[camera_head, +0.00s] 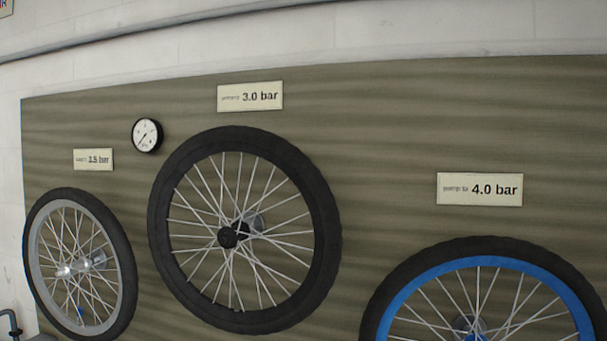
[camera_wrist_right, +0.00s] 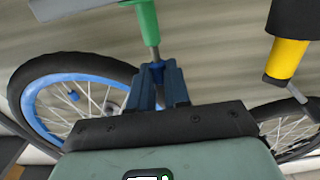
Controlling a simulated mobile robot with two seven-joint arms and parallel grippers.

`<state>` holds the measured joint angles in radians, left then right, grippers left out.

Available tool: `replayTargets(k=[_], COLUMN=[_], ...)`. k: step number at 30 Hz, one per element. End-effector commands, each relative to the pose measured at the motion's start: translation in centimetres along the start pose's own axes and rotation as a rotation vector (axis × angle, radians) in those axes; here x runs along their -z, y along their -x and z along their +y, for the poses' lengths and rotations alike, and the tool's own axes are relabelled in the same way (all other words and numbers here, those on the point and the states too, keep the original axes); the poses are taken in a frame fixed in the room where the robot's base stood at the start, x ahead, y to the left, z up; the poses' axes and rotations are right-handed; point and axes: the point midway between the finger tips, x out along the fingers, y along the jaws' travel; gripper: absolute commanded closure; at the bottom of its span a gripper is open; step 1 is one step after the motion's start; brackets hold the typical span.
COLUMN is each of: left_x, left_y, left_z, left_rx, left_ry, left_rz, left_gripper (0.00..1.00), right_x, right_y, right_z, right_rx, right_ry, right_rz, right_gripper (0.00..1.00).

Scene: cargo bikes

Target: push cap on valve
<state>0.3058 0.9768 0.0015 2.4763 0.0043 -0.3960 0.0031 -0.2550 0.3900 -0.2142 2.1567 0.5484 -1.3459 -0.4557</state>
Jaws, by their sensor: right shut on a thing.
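In the right wrist view my right gripper (camera_wrist_right: 157,76) is shut, its blue-grey fingers closed at the tips. A small dark blue, cap-like piece (camera_wrist_right: 157,68) shows between the tips, mostly hidden by them. The grey shaft of a green-handled tool (camera_wrist_right: 145,22) ends right at the fingertips; I cannot tell whether it touches. The blue-rimmed wheel (camera_wrist_right: 62,78) stands to the left of the fingers; it also shows in the head view (camera_head: 427,268). A blue spot (camera_wrist_right: 42,96) lies inside its rim. My left gripper is not in view.
In the head view a black wheel (camera_head: 318,232) and a grey-rimmed wheel (camera_head: 121,246) are mounted on a brown board (camera_head: 380,130). Pressure signs and a round gauge (camera_head: 147,135) hang above. A yellow-and-black tool (camera_wrist_right: 287,58) is right of my gripper.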

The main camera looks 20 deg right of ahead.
Motion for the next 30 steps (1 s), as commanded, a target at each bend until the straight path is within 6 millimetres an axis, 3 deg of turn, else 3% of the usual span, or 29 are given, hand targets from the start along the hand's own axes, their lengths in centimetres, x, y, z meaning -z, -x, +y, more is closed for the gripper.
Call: replayTargets(k=[18,30], left_x=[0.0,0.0], left_y=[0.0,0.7], left_z=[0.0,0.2], left_rx=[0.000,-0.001], left_ry=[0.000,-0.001], left_rz=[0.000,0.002], left_gripper=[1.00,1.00], right_x=[0.0,1.1], right_y=[0.0,0.0], right_z=[0.0,0.0], right_rx=[0.000,0.001], right_ry=[0.000,-0.001], right_rz=[-0.001,0.000], right_gripper=[1.00,1.00])
